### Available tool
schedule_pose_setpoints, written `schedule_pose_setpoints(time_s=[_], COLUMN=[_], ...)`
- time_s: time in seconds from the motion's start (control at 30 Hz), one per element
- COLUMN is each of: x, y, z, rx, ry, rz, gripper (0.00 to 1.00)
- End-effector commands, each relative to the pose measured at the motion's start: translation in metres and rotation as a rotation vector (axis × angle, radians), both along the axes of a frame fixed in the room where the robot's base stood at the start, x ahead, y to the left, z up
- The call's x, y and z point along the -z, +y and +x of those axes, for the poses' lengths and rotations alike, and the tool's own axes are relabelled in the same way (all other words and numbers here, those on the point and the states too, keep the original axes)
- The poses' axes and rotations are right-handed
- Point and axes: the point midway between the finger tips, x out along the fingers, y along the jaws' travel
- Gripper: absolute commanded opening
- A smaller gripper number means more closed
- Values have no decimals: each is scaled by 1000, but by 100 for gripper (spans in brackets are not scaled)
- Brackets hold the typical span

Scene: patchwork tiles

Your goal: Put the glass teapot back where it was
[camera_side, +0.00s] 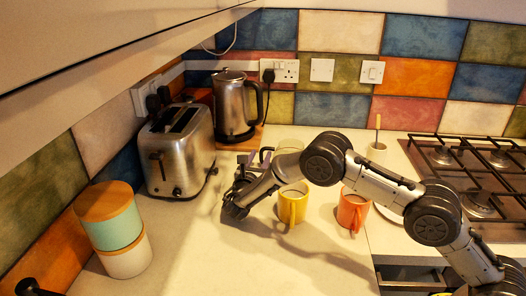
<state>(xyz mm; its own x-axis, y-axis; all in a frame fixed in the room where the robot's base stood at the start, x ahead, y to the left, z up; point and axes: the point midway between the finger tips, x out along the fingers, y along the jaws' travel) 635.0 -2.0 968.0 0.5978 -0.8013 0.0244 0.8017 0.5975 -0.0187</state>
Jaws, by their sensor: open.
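My gripper (236,208) is open, low over the pale worktop, in front of the toaster and left of the yellow mug. I cannot clearly pick out the glass teapot. A dark-edged shape (264,156) shows just behind my wrist, partly hidden by it, and I cannot tell whether it is the teapot. I see nothing held between the fingers.
A steel toaster (178,150) and a steel kettle (236,105) stand behind. A yellow mug (293,205) and an orange mug (352,210) stand under my arm. Stacked canisters (118,228) are at left, a gas hob (475,165) at right. The front worktop (235,265) is clear.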

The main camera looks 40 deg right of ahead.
Motion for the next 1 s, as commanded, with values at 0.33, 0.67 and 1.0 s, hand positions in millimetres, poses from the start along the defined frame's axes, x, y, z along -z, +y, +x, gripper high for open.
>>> schedule_pose_setpoints(time_s=[0.33, 0.67, 1.0], x=[1, 2, -55], y=[49, 58, -1], z=[-36, -44, -88], rx=[-2, 1, 200], ry=[1, -1, -84], rz=[1, 1, 272], gripper=[47, 47, 47])
